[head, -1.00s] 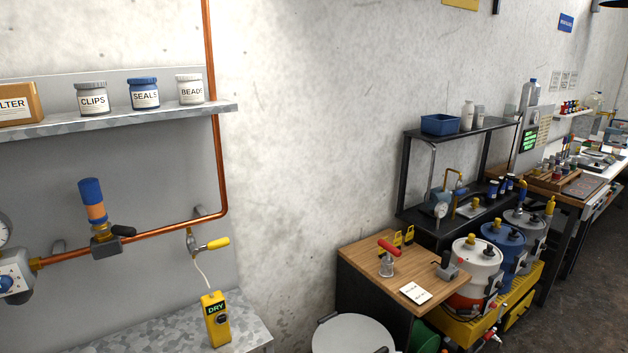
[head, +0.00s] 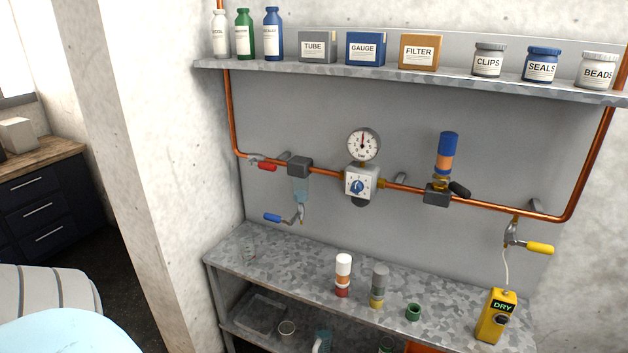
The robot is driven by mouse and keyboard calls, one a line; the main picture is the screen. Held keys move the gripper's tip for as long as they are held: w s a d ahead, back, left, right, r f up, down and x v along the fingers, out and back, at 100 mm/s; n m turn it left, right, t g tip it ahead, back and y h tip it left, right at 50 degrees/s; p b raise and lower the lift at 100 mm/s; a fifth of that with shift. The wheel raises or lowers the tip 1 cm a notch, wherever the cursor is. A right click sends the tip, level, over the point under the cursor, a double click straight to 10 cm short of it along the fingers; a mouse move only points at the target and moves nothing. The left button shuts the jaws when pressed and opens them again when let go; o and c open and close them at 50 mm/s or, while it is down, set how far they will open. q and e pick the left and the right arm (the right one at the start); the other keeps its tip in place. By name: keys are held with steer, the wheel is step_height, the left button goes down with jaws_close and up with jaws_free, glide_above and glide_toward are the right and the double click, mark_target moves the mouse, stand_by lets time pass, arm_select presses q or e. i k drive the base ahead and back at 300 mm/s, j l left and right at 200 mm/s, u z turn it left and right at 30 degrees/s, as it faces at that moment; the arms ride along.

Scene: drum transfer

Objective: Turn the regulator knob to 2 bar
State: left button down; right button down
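The regulator is a pale square block (head: 361,182) on the copper pipe, in the middle of the head view. Its round blue knob (head: 357,186) is on the front face with small marks around it. The knob's exact setting is too small to read. A round white pressure gauge (head: 364,145) stands above the regulator. Neither of my grippers shows in the head view, so nothing is seen touching the knob.
A red-handled valve (head: 266,166) and a blue-handled valve (head: 274,217) are left of the regulator. A blue-and-orange cylinder (head: 446,157) and a yellow-handled valve (head: 538,247) are right. Bottles, boxes and jars line the upper shelf (head: 430,74). The metal bench (head: 300,262) below holds several small items.

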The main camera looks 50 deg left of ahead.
mark_target(357, 186)
steer(key=u, duration=1.2)
